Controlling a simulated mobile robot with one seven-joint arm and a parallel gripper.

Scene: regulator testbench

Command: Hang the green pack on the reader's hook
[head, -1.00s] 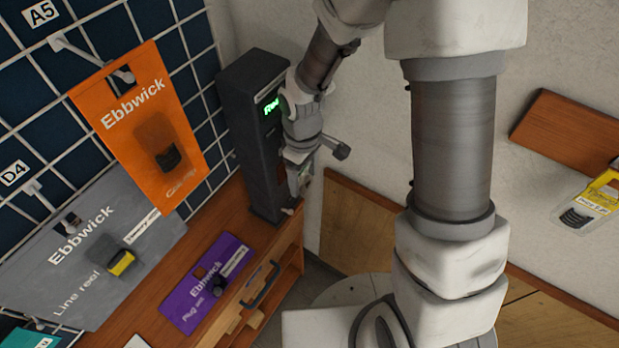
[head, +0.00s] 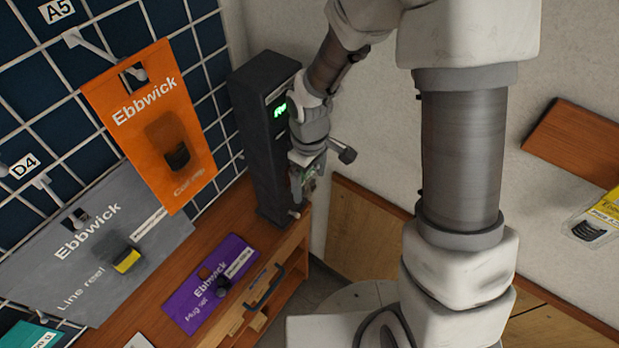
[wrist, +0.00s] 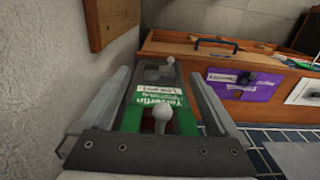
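The green pack (wrist: 187,120) lies lengthwise between the two fingers of my gripper (wrist: 160,92) in the wrist view, filling most of the gap. Its white print appears upside down. My gripper appears shut on its edges. A pale round-ended peg (wrist: 162,118) stands over the pack's near part; I cannot tell whether it passes through it. In the head view the dark reader (head: 257,150) stands upright with a lit green display (head: 280,110). My gripper (head: 305,178) is just right of its front, largely hiding the pack. A short pale peg (head: 294,213) shows low on the reader.
A purple card (head: 212,285) lies on the wooden bench (head: 150,305). An orange pack (head: 150,125) and a grey pack (head: 95,245) hang on the grid at left. A handle (head: 263,287) sticks out by the bench's edge. Plain wall is close beside my gripper.

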